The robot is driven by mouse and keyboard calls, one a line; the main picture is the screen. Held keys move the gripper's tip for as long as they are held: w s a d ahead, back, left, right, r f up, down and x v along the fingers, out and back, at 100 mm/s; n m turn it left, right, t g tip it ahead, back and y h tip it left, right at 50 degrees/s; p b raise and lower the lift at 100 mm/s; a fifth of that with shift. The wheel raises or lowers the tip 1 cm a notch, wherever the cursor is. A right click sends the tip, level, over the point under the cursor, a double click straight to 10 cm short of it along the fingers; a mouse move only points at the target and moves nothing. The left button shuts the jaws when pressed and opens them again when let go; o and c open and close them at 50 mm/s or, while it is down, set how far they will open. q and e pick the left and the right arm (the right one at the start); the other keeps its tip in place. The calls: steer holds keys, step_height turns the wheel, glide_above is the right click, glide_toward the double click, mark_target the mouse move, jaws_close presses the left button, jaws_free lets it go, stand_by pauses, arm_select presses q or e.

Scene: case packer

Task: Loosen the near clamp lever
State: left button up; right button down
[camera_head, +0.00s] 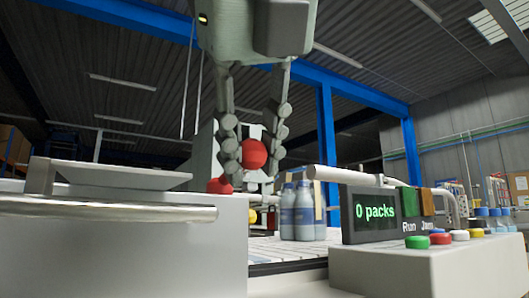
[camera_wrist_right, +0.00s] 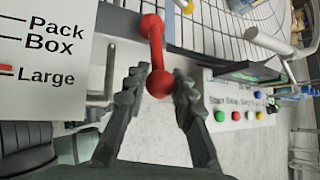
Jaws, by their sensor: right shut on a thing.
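The near clamp lever (camera_wrist_right: 155,52) is a red bar with a round knob at each end, seen in the wrist view. In the head view its larger red knob (camera_head: 255,154) sits between my fingers, and a second red knob (camera_head: 219,186) shows lower left. My right gripper (camera_head: 254,150) hangs down from above, shut on the lever's knob. In the wrist view the right gripper (camera_wrist_right: 160,88) has one finger on each side of the knob. My left gripper is not in view.
A display (camera_head: 374,212) reading "0 packs" and a button panel (camera_head: 440,262) are at right. A metal rail (camera_head: 110,210) runs along the left housing. A yellow knob (camera_wrist_right: 187,7) lies beyond the lever.

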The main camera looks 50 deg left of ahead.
stand_by(0.5)
steer(key=c, duration=1.2)
jaws_free()
steer(key=shift+s, duration=0.1)
steer(key=v, duration=1.2)
steer(key=shift+a, duration=0.1)
